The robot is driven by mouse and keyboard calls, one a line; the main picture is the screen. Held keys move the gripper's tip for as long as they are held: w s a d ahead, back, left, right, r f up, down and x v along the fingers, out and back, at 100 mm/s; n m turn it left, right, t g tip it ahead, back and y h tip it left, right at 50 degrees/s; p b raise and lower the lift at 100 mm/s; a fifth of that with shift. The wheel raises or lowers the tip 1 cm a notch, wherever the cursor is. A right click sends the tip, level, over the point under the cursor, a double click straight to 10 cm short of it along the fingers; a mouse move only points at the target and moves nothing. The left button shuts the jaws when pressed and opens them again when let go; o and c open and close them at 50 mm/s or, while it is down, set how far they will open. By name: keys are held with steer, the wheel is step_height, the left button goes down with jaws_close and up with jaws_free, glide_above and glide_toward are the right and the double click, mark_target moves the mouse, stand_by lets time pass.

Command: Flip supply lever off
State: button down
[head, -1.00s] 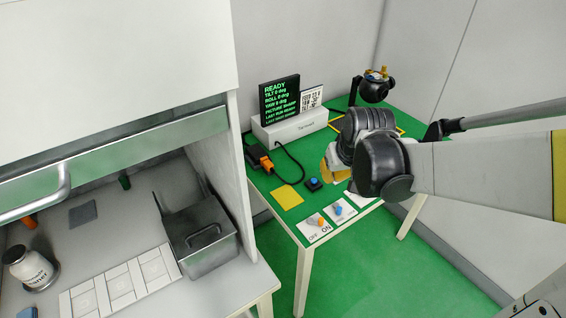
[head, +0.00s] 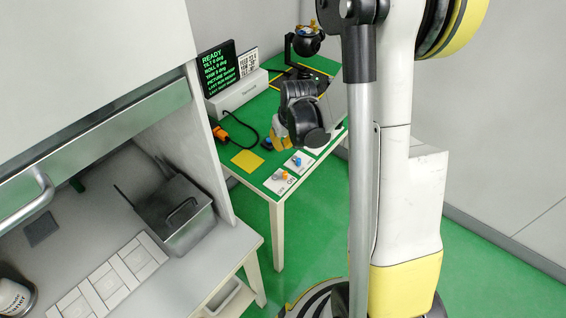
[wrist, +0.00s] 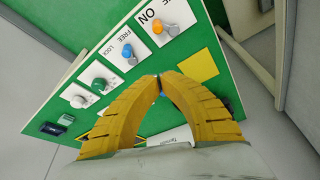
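The supply lever (head: 284,175) has an orange end and a grey base on a white ON/OFF plate at the table's front left corner. In the wrist view the lever (wrist: 159,27) shows at the top, its orange end on the side of the ON label. My gripper (wrist: 160,78) has two yellow fingers that arch together, tips meeting, with nothing seen held between them. In the head view my gripper (head: 279,137) is partly hidden behind its dark wrist, above the green table (head: 240,188). It is apart from the lever, farther back on the table.
A blue lever (wrist: 127,50) on a FREE/LOCK plate sits beside the supply lever. A green knob (wrist: 99,84) follows. A yellow square (head: 247,158) lies nearby. A display (head: 218,68) and a camera gimbal (head: 304,42) stand behind. A metal bin (head: 172,215) is on the left bench.

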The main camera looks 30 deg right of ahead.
steer(key=b+x, duration=0.4)
steer(key=x, duration=0.6)
steer(key=shift+w+f, duration=0.1)
steer(key=shift+f, duration=0.25)
steer(key=s, duration=0.2)
steer(key=s+b, duration=0.1)
steer(key=s, duration=0.1)
steer(key=shift+a+r, duration=0.2)
steer(key=shift+r, duration=0.15)
steer(key=shift+s, duration=0.1)
